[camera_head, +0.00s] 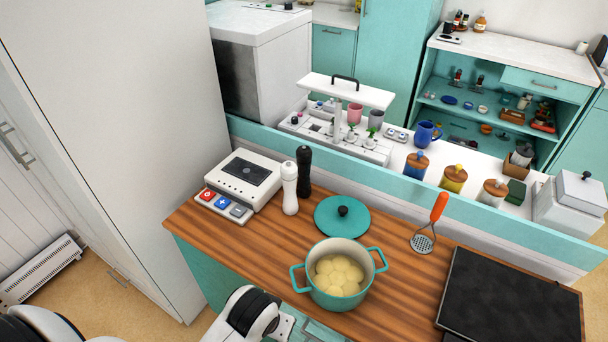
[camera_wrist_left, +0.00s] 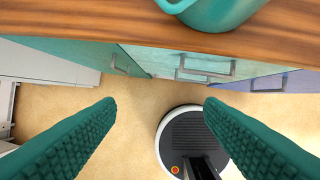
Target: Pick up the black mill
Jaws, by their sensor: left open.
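The black mill (camera_head: 304,168) stands upright on the wooden counter, just behind and to the right of the white mill (camera_head: 290,190). The white mill hides part of its lower left side. My left gripper (camera_wrist_left: 160,103) is open and empty in the left wrist view, its two teal fingers wide apart over the floor in front of the counter. In the head view my left arm reaches in at the bottom, in front of the counter and well short of the mill. The mill is not in the left wrist view. My right gripper is not in view.
A teal pot (camera_head: 337,276) with pale round contents stands near the counter's front edge, with a teal lid (camera_head: 342,217) behind it. A white appliance (camera_head: 241,180) is left of the mills. A masher (camera_head: 430,228) and black hob (camera_head: 508,300) lie right.

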